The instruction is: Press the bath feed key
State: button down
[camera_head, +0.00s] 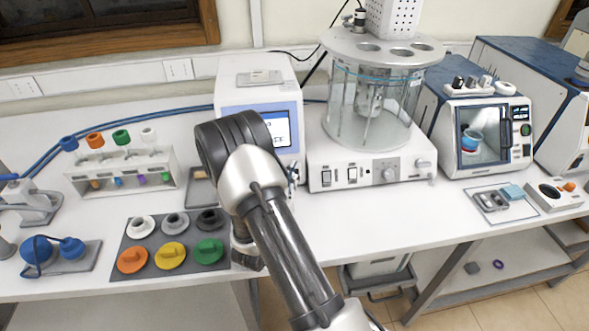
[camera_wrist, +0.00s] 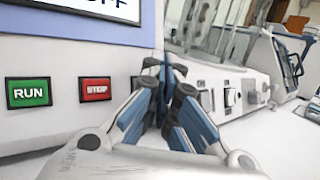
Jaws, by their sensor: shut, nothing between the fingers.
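No key with a readable bath feed label shows. In the wrist view a green RUN key (camera_wrist: 29,92) and a red STOP key (camera_wrist: 96,89) sit on the white front panel below a screen. A dark key right of STOP is mostly hidden behind my gripper (camera_wrist: 165,75). My gripper is shut and empty, pointing at the panel right of STOP; I cannot tell whether it touches. In the head view my arm covers part of the screened unit (camera_head: 258,92) and its keys.
A bottle rack (camera_head: 122,172) and a dark mat (camera_head: 142,262) with coloured knobbed pieces lie left of my arm. A blue-topped analyser (camera_head: 495,120) stands right of the bath. The bench front below the bath is mostly clear.

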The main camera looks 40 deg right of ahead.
jog(key=shift+s+a+r, duration=0.2)
jog(key=shift+s, duration=0.1)
jog(key=shift+s+a+r+p, duration=0.3)
jog(key=shift+s+a, duration=0.1)
jog(key=shift+s, duration=0.25)
jog(key=shift+s+a+r+p, duration=0.2)
jog(key=shift+s+a+r, duration=0.15)
jog(key=shift+s, duration=0.35)
jog(key=shift+s+a+r+p, duration=0.25)
jog(key=shift+s+a, duration=0.2)
jog(key=shift+s, duration=0.2)
